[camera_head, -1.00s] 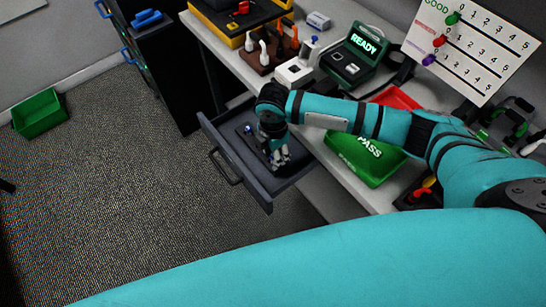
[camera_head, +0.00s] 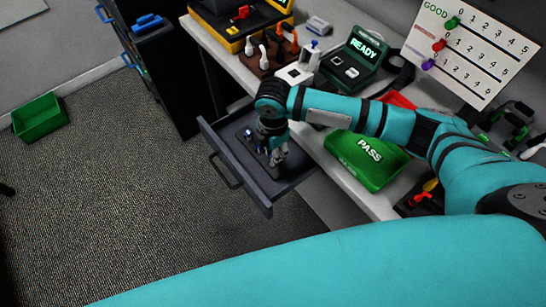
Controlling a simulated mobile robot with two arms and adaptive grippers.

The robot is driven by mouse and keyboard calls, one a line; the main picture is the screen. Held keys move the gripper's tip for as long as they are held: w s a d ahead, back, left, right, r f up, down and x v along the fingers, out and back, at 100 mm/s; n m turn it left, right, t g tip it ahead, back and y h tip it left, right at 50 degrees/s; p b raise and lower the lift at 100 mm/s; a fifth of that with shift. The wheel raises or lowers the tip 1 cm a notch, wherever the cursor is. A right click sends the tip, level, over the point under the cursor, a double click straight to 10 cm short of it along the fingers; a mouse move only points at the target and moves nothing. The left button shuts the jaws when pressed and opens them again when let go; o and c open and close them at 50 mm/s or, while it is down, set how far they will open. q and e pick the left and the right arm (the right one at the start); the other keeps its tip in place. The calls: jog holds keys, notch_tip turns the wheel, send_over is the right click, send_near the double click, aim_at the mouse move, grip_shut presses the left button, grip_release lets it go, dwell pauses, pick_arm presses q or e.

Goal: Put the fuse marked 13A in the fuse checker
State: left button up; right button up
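The device with a lit READY display (camera_head: 351,63), dark green, stands on the bench and looks like the fuse checker. My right arm comes in from the right and reaches down over the open grey drawer (camera_head: 225,150). My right gripper (camera_head: 277,156) is in or just above the drawer, with its fingers pointing down. The fingers are small and dark here, so I cannot tell if they hold anything. Small things lie in the drawer beside the gripper, one with a bluish end (camera_head: 248,131). No 13A marking is readable. My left gripper is not in view.
A green PASS tray (camera_head: 365,163) sits at the bench edge, with a red tray (camera_head: 401,100) partly behind my arm. A white block (camera_head: 295,73) and a brown stand with plugs (camera_head: 268,59) are behind the drawer. A green bin (camera_head: 40,117) is on the floor.

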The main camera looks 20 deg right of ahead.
notch_tip(320, 180, up, 7)
jog(key=shift+r, duration=0.15)
jog(key=shift+r+p, duration=0.5)
jog(key=shift+r, duration=0.05)
jog(key=r+p, duration=0.2)
jog(key=p, duration=0.1)
